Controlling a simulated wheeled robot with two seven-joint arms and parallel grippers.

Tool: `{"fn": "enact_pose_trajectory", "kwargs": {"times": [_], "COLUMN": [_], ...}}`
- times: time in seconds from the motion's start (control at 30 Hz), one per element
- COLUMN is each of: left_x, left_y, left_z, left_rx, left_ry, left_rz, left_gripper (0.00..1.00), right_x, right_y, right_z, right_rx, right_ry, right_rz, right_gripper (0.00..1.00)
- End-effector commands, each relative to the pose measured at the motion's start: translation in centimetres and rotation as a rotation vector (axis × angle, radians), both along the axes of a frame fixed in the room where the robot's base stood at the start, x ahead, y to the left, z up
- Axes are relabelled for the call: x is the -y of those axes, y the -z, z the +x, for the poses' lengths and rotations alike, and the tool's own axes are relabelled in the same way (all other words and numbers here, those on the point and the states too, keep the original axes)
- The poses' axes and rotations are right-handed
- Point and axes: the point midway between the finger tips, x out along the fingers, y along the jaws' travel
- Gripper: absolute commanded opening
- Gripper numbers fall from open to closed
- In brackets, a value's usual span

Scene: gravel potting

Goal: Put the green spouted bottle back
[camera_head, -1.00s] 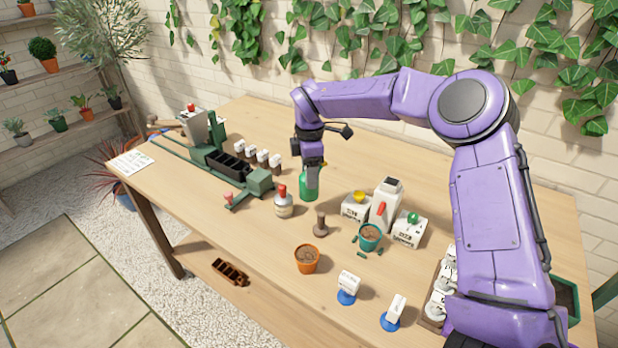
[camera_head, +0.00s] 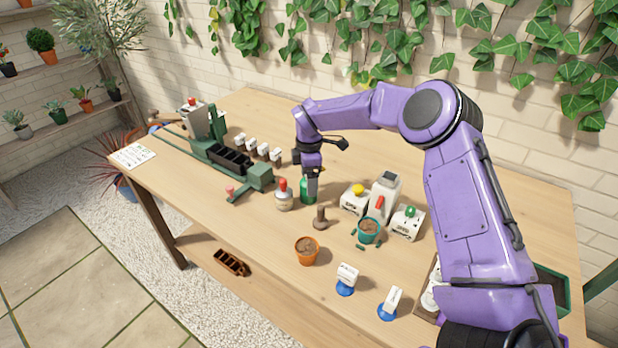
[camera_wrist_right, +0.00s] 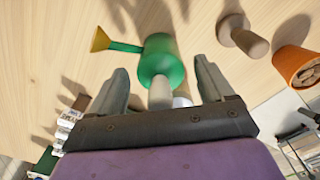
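The green spouted bottle (camera_head: 306,190) stands on the table, just right of a red-capped bottle. In the right wrist view the green bottle (camera_wrist_right: 163,60) has a pale top pointing towards me and a spout with a yellow tip extending left. My right gripper (camera_head: 313,190) is at the bottle, partly covering it in the head view. In the wrist view the right gripper (camera_wrist_right: 160,82) has its fingers spread on either side of the bottle's top, with gaps between. My left gripper is not in view.
The red-capped bottle (camera_head: 283,196) is close on the left. A brown tamper-like tool (camera_head: 320,218), an orange pot (camera_head: 307,250) and a teal pot (camera_head: 369,230) stand nearby. White boxes (camera_head: 355,199) stand to the right.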

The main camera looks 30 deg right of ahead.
Motion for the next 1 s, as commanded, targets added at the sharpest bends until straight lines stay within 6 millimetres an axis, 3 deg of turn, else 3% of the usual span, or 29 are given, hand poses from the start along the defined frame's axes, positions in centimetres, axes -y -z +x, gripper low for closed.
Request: {"fn": "enact_pose_trajectory", "kwargs": {"times": [0.27, 0.7, 1.0], "left_x": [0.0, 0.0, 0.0], "left_y": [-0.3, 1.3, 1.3], "left_z": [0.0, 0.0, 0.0], "left_rx": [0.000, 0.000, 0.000], "left_ry": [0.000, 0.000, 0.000], "left_rz": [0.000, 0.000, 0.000], "left_gripper": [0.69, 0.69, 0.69], "right_x": [0.0, 0.0, 0.0], "right_y": [-0.9, -10.9, -12.4], "right_z": [0.1, 0.0, -0.1], "right_rx": [0.003, 0.002, 0.000], "right_ry": [0.000, 0.000, 0.000], "right_rz": [0.000, -0.001, 0.000], "right_gripper": [0.81, 0.81, 0.81]}}
